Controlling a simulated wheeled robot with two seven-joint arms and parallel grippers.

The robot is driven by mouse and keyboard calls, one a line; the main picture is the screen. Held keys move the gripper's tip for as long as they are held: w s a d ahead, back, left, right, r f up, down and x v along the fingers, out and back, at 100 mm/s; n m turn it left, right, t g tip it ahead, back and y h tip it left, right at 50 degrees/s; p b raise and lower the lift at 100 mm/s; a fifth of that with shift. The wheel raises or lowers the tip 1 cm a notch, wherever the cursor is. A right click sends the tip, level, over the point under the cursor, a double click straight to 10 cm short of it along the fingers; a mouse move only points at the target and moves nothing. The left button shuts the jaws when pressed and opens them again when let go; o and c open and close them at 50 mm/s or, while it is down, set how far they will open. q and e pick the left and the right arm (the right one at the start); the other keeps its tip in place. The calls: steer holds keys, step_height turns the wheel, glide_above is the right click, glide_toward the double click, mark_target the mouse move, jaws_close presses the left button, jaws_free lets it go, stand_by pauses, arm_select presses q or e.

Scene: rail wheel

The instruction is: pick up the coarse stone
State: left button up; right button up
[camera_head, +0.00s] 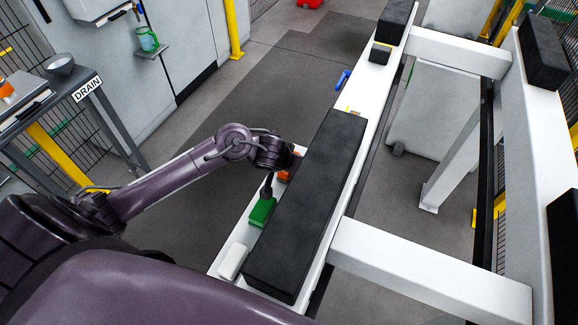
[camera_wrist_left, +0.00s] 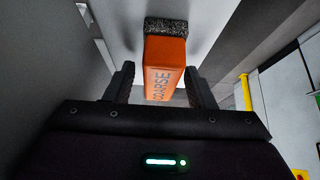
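The coarse stone is an orange block (camera_wrist_left: 165,65) with a dark gritty end and the letters "OARSE" readable on it in the left wrist view. In the head view a small part of the orange stone (camera_head: 286,175) shows on the white beam, partly hidden by my left arm. My left gripper (camera_wrist_left: 160,72) is open, with one finger on each side of the orange block and a visible gap on both sides. In the head view the left gripper's fingers are hard to make out. My right gripper is not in view.
A green block (camera_head: 262,212) and a white block (camera_head: 232,261) sit on the white beam (camera_head: 352,98) nearer to me. A long black pad (camera_head: 305,205) runs along the beam just to the right. A blue item (camera_head: 343,79) lies farther along. A side table (camera_head: 60,85) stands left.

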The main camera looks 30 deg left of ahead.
arm_select(q)
steer(key=c, duration=1)
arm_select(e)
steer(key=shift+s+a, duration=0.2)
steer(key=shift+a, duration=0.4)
